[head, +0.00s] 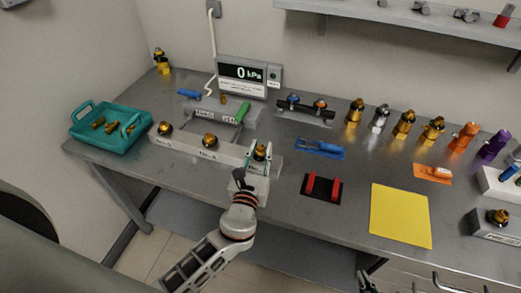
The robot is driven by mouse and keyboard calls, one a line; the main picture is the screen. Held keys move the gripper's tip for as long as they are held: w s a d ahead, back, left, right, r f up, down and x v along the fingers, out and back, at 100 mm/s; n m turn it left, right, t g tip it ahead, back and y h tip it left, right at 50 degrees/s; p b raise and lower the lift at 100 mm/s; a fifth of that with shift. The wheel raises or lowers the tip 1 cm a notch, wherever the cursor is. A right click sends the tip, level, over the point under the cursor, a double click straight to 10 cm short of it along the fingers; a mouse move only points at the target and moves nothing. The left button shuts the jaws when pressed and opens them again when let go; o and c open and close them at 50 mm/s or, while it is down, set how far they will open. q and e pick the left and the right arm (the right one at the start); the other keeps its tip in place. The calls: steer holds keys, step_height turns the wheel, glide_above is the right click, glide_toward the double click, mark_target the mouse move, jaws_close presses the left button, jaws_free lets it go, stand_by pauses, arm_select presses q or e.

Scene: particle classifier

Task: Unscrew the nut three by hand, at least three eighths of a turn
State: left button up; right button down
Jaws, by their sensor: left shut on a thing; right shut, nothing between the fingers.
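A pale rail (183,144) along the table's front edge carries three brass fittings with dark nuts. The first fitting (165,128) and the second fitting (209,140) stand free on it. Nut three (260,152) is at the rail's right end. My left gripper (259,160) is at nut three, its fingers around it and shut on it; the fingers hide part of the nut. My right gripper (365,283) shows only as a small dark part at the bottom edge; it is shut and empty, apart from the fittings.
A teal basket (88,141) with brass pieces is at the left. A pressure display (242,73) reads 0 kPa. Behind the rail are blue and green handled tools. A red-and-black holder (322,200) and yellow mat (402,230) lie to the right. Several fittings line the back.

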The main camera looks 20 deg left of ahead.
arm_select(q)
steer(key=shift+f+n+g+y+b, duration=0.1)
steer(key=shift+n+g+y+b, duration=0.25)
steer(key=shift+n+y, duration=0.8)
steer(key=shift+y, duration=0.55)
steer(key=o, duration=1.1)
steer(key=shift+o, duration=0.2)
